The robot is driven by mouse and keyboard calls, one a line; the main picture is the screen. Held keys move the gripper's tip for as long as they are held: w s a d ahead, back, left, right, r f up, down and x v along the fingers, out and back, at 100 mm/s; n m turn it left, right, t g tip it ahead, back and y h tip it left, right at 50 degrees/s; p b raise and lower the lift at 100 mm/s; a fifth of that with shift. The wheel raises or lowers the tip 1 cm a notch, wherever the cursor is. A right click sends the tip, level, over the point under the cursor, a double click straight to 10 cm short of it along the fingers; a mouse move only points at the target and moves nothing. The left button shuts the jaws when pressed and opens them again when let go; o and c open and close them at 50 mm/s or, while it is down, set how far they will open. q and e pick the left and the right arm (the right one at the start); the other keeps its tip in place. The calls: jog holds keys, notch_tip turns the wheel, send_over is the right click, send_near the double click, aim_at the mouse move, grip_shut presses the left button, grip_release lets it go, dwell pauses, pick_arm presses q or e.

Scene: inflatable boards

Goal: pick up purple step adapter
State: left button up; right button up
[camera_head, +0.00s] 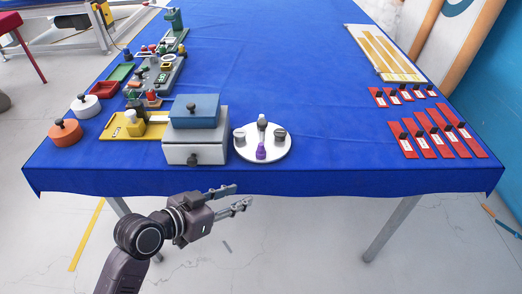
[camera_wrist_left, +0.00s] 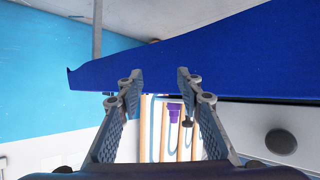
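My left gripper (camera_head: 243,196) is open and empty, in front of the table edge and apart from the adapter. Its two fingers also show spread in the left wrist view (camera_wrist_left: 158,90). My right gripper is in neither view.
Grey pieces (camera_head: 280,135) share the plate. A white drawer box (camera_head: 194,152) with a blue box (camera_head: 194,110) on top stands close to the plate's left. Red blocks (camera_head: 438,133) lie at the right. The blue table (camera_head: 340,150) is clear between.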

aim_at(261, 151)
pick_arm(q)
jog(key=w+d+r+h, duration=0.1)
jog(key=w+r, duration=0.1)
jog(key=w+d+r+t, duration=0.1)
jog(key=w+r, duration=0.2)
jog(key=w+d+r+m+t+h, duration=0.1)
jog(key=w+r, duration=0.2)
jog(key=shift+r+h+p, duration=0.15)
jog(key=shift+h+p, duration=0.15)
jog(key=shift+p, duration=0.05)
jog(key=shift+f+p+x, duration=0.25)
jog(key=shift+p+x, duration=0.1)
jog(key=shift+x, duration=0.95)
jog(key=shift+f+p+x, duration=0.2)
jog(key=shift+p+x, duration=0.15)
jog(key=shift+x, duration=1)
jog(key=shift+s, duration=0.1)
jog(key=shift+a, duration=0.1)
jog(key=shift+c, duration=0.3)
grip_shut()
